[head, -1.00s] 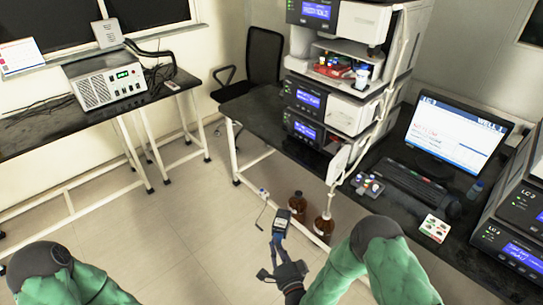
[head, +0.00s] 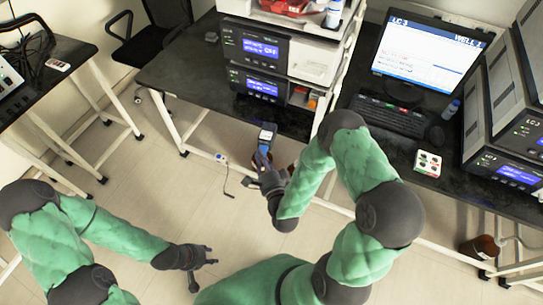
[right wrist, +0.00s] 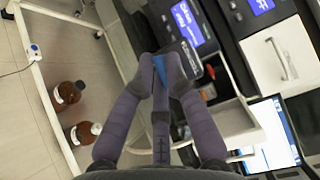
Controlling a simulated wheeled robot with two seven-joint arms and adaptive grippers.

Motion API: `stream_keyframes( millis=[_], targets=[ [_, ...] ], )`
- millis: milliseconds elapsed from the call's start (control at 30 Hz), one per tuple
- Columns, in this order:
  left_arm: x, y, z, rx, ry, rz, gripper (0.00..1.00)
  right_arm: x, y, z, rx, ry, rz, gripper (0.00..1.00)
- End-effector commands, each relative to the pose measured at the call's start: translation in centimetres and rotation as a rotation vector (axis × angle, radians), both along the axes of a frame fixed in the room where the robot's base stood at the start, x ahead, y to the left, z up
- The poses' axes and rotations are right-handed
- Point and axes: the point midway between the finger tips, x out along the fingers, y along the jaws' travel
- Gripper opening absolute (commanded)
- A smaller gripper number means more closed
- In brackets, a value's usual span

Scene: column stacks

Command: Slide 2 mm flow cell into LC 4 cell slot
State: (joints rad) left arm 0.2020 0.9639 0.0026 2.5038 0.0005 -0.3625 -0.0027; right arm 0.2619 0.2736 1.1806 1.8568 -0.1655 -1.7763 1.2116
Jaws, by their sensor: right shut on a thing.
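My right gripper (head: 265,172) is shut on a dark, blue-edged piece with a pale label (head: 267,136), likely the flow cell. It holds the piece upright in front of the near edge of the bench, below the instrument stack. In the right wrist view the fingertips (right wrist: 163,68) pinch a blue strip (right wrist: 161,72); the dark body lies beyond. The stack's modules with blue screens (head: 262,50) stand behind the piece; their small labels are hard to read, and I cannot make out the cell slot. My left gripper (head: 203,272) is open and empty above the floor.
A monitor (head: 428,45) and keyboard (head: 392,116) stand right of the stack. A small white tray of coloured caps (head: 428,163) lies on the bench. More modules (head: 510,168) stand far right. Brown bottles (right wrist: 68,94) stand below the bench. The floor at left is clear.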

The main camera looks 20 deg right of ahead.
Motion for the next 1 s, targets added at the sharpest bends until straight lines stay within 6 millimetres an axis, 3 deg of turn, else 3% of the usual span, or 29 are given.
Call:
stream_keyframes(
  millis=[400,1000],
  targets=[
    [0.0,0.0,-1.3,0.000,0.000,0.001,0.40,1.2,-1.5,-1.5,-0.016,-0.011,-0.151,0.00],
    [0.0,0.0,-1.5,0.000,-0.001,0.001,0.40,2.9,-3.7,-1.5,-0.017,-0.010,-0.162,0.00]
  ],
)
